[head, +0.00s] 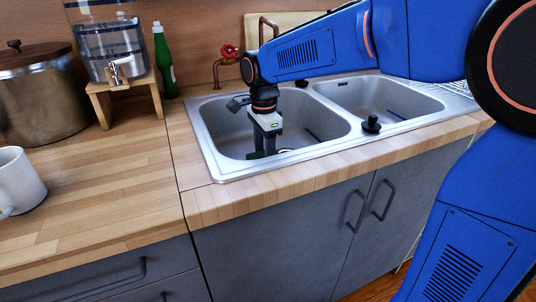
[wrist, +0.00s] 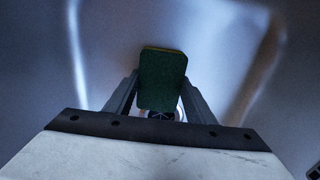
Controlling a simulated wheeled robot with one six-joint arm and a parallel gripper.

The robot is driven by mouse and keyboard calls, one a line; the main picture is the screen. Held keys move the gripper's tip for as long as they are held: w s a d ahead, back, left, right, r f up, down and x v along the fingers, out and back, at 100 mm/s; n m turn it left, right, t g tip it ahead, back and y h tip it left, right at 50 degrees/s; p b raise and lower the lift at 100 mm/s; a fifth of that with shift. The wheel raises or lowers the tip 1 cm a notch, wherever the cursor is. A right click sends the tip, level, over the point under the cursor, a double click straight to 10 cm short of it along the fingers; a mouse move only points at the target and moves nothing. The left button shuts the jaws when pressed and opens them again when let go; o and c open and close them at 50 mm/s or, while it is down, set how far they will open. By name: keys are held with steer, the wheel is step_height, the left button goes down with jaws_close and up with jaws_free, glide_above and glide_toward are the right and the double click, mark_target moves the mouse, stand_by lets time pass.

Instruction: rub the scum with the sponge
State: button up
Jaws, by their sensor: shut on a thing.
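My gripper (head: 262,152) reaches down into the left basin of the steel sink (head: 206,150) in the head view. In the wrist view my gripper (wrist: 160,100) is shut on a sponge (wrist: 162,82), with one finger on each side of it. The sponge has a dark green face and a thin yellow edge at its far end. The basin floor lies around it, and I cannot tell whether the sponge touches it. In the head view the sponge cannot be made out. No scum can be made out in either view.
The right basin (head: 385,98) is beside the left one, with a black knob (head: 371,124) on the front rim. A copper tap with a red handle (head: 229,51) stands behind. A green bottle (head: 164,64), water dispenser (head: 103,38), pot (head: 40,95) and white mug (head: 18,180) stand left.

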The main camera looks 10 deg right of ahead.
mark_target(253, 157)
steer(key=shift+s+a+r, duration=0.1)
steer(key=shift+s+a, duration=0.15)
steer(key=shift+a, duration=0.6)
steer(key=shift+s+a, duration=0.2)
steer(key=shift+a, duration=0.6)
steer(key=shift+s+a, duration=0.25)
steer(key=shift+a, duration=0.6)
steer(key=shift+s+a, duration=0.25)
steer(key=shift+a, duration=0.6)
steer(key=shift+w+a, duration=0.2)
steer(key=shift+w, duration=0.45)
steer(key=shift+w+a, duration=0.2)
steer(key=shift+w, duration=0.4)
steer(key=shift+w+d+f, duration=0.1)
steer(key=shift+w+d, duration=0.4)
steer(key=shift+d, duration=1.3)
steer(key=shift+w+d+f, duration=0.1)
steer(key=shift+w+d, duration=0.4)
steer(key=shift+d, duration=1.25)
steer(key=shift+w+d, duration=0.5)
steer(key=shift+d, duration=1.3)
steer(key=shift+r, duration=0.1)
steer(key=shift+r, duration=3)
steer(key=shift+r, duration=1.5)
